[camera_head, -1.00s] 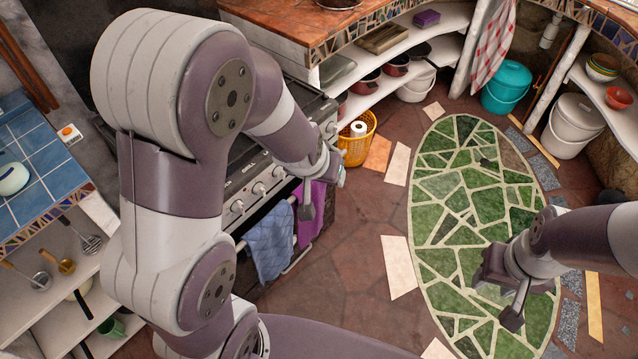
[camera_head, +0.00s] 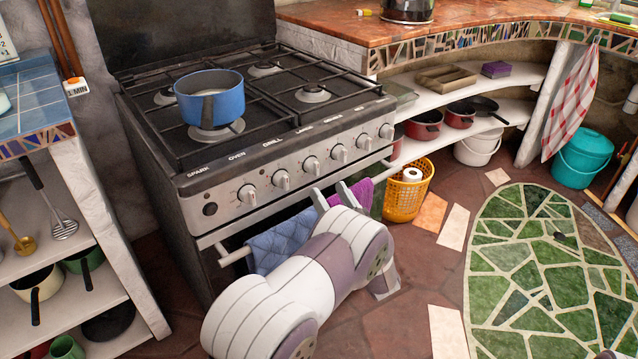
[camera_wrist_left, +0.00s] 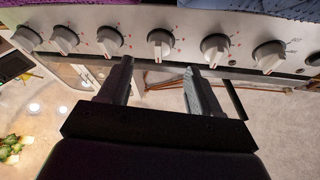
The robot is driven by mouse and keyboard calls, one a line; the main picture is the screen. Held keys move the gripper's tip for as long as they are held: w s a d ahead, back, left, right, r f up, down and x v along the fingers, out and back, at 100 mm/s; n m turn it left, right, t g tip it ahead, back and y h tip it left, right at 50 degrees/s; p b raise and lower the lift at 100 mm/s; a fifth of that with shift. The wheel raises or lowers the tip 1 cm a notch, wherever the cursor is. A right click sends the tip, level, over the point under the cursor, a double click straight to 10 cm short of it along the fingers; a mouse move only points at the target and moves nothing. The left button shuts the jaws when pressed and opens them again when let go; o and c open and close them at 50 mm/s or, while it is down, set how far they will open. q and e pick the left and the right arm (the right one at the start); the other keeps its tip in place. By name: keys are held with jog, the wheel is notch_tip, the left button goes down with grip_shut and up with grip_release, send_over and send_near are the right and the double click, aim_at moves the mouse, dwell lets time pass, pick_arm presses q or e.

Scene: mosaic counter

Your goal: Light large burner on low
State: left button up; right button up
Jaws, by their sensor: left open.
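The stove (camera_head: 250,170) has a front panel with a row of knobs and a round spark button (camera_head: 210,209) at its left end. My left gripper (camera_head: 331,196) is open and empty, just in front of and below the panel. In the left wrist view, where the panel appears upside down, its two fingers (camera_wrist_left: 152,85) point at one knob (camera_wrist_left: 161,43). That is the third knob (camera_head: 311,165) from the left in the head view, and it stands apart from the fingertips. A blue pot (camera_head: 212,100) sits on the front left burner. I see no flame.
A blue towel (camera_head: 280,240) and a purple towel (camera_head: 362,193) hang on the oven rail below the knobs. A yellow basket (camera_head: 405,195) stands right of the stove. Shelves with pots flank it.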

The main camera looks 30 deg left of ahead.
aim_at(317, 172)
pick_arm(q)
jog(key=b+x, duration=0.1)
jog(key=x, duration=0.5)
jog(key=c, duration=1)
jog(key=shift+c, duration=0.2)
jog(key=shift+f, duration=0.1)
